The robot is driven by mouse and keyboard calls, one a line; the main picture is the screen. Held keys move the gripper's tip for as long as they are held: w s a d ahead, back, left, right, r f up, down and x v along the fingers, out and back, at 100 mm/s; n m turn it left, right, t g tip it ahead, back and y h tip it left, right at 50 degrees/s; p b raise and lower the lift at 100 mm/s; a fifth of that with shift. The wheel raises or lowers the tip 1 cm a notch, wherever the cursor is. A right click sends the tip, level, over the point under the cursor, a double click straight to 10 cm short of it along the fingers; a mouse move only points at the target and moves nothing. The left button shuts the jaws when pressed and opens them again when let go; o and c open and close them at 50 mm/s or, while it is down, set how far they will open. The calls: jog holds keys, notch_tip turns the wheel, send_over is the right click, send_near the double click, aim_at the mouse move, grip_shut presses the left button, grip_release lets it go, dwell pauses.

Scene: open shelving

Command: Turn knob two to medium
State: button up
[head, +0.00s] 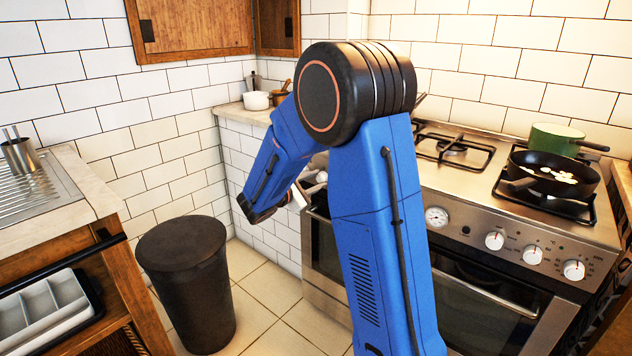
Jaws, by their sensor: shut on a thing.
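The stove's steel front panel (463,230) carries a round dial (436,217) and white knobs. Three knobs show to the right: the left one (494,241), the middle one (532,255) and the right one (573,270). My blue arm covers the panel's middle, so any knobs there are hidden. My gripper (302,192) is partly hidden beside my arm, at the panel's left end. It is shut on what seems to be a pale knob (320,178) there. I cannot tell which number it is or its setting.
A black pan (540,168) with pale food and a green pot (556,139) stand on the right burners. A dark bin (186,280) stands on the floor left of the stove. The oven door (480,300) is below the panel. A counter with a sink (40,195) is at left.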

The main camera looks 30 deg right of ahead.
jog(key=n, duration=0.4)
jog(key=shift+f+g+h, duration=0.1)
jog(key=shift+g+h, duration=0.2)
jog(key=shift+g, duration=0.1)
jog(key=shift+n, duration=0.4)
jog(key=o, duration=1)
jog(key=shift+o, duration=0.2)
jog(key=v, duration=1.7)
jog(key=shift+a, duration=0.25)
